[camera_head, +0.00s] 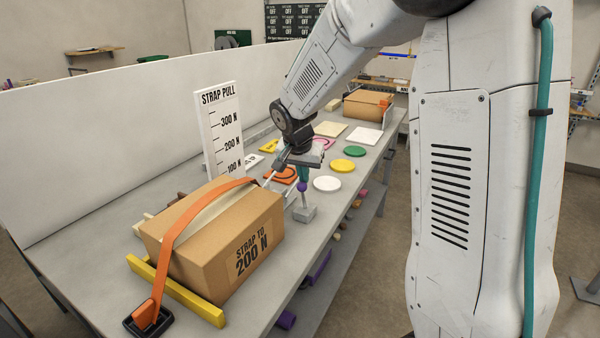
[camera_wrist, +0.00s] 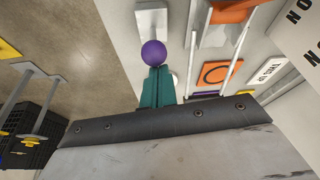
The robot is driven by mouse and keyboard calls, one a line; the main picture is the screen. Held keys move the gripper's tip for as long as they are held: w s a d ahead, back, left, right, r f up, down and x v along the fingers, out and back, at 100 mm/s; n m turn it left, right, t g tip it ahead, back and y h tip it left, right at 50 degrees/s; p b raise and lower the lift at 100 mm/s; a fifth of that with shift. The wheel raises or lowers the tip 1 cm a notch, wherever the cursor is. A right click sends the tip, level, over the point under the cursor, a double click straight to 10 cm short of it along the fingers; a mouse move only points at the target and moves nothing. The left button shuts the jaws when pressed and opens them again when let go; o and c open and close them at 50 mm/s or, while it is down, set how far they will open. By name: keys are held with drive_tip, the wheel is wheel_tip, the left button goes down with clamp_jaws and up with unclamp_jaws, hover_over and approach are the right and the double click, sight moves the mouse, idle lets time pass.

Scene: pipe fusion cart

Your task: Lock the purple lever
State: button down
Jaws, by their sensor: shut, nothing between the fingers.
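The purple lever shows as a purple ball knob (camera_head: 302,187) on a short stem above a grey block at the table's front edge. In the wrist view the round purple knob (camera_wrist: 154,53) is just beyond my fingertips, with its pale base behind it. My gripper (camera_head: 304,174) has teal fingers, pressed together and pointing down right above the knob. In the wrist view the closed fingers (camera_wrist: 156,72) end at the knob's edge; whether they touch it I cannot tell. The stem is mostly hidden behind the knob in the wrist view.
A cardboard box (camera_head: 232,250) marked "STRAP TO 200 N", with an orange strap (camera_head: 180,230), stands at near left on yellow rails. Behind it is a "STRAP PULL" scale board (camera_head: 220,125). White (camera_head: 327,183), yellow and green discs lie right of my gripper. A low shelf runs under the table.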

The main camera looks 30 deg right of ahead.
drive_tip(key=shift+s+a+f, duration=0.1)
drive_tip(key=shift+s+a, duration=0.2)
drive_tip(key=shift+a, duration=0.2)
drive_tip(key=shift+s+a+f, duration=0.1)
drive_tip(key=shift+s+a, duration=0.15)
drive_tip(key=shift+a, duration=0.2)
drive_tip(key=shift+s+a+f, duration=0.4)
drive_tip(key=shift+a, duration=0.2)
drive_tip(key=shift+w+d+r, duration=0.25)
drive_tip(key=shift+d+r, duration=0.05)
wheel_tip(320, 180, up, 8)
hover_over(298, 189)
drive_tip(key=s+a, duration=0.2)
drive_tip(key=a, duration=0.2)
drive_tip(key=shift+a+r, duration=0.1)
